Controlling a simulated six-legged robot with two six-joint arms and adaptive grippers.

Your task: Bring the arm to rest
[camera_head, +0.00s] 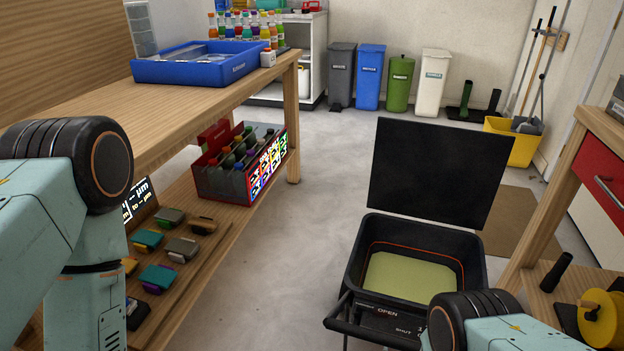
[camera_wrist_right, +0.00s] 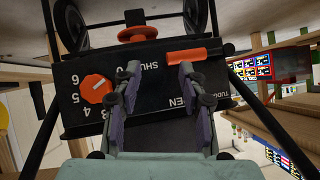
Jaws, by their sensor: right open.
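The ice maker (camera_head: 366,260) is a black open-topped bin with its lid (camera_head: 428,170) raised and a pale yellow-green floor inside. My right arm (camera_head: 490,325) enters the head view at the lower right, with its gripper out of that view. In the right wrist view my right gripper (camera_wrist_right: 158,85) is open and empty. Its fingers are in front of a black panel with an orange numbered dial (camera_wrist_right: 96,88) and an orange bar (camera_wrist_right: 193,54); contact cannot be told. My left arm (camera_head: 80,200) fills the lower left of the head view; its gripper is out of view.
A wooden bench (camera_head: 215,98) on the left holds a blue tray (camera_head: 200,70). Its lower shelf has a red-black bottle crate (camera_head: 225,181) and small boxes. Another wooden bench (camera_head: 545,190) stands at the right.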

